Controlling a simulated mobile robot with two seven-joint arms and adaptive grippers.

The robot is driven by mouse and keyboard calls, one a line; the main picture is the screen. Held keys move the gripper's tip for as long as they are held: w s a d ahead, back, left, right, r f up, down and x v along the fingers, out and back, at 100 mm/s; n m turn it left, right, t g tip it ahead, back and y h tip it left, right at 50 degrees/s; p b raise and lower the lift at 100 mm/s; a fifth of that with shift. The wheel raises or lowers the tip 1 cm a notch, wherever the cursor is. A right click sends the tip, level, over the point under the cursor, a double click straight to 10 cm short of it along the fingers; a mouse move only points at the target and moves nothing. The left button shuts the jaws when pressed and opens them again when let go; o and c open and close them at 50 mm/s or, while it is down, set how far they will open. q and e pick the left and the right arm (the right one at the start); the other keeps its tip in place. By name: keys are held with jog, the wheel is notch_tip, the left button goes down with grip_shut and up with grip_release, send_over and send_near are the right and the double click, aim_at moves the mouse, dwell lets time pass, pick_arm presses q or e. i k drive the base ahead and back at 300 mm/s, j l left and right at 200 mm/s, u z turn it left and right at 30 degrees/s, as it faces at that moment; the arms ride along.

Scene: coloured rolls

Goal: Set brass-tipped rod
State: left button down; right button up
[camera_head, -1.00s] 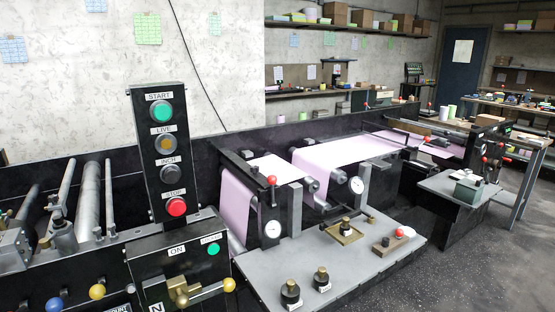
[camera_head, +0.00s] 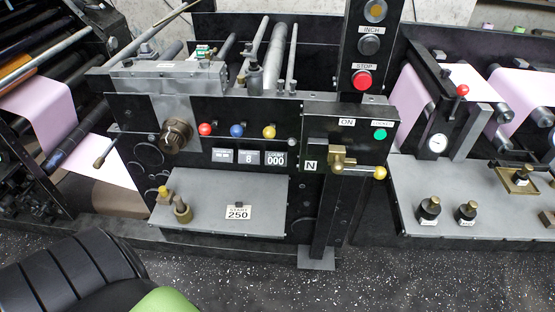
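A brass lever handle (camera_head: 341,161) with a yellow knob (camera_head: 380,172) sits on the front of the control box. Two small brass pieces, a left one (camera_head: 163,194) and a right one (camera_head: 181,210), stand on the grey front shelf (camera_head: 262,189). Neither of my grippers is in view.
A button column (camera_head: 364,56) with a red stop button (camera_head: 363,80) rises above the control box. Black knobbed weights (camera_head: 428,209) stand on the right grey deck (camera_head: 408,185). A pink web (camera_head: 46,110) runs at the left. The speckled floor (camera_head: 400,280) in front is clear.

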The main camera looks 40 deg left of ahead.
aim_at(99, 162)
jog(key=u, duration=2.45)
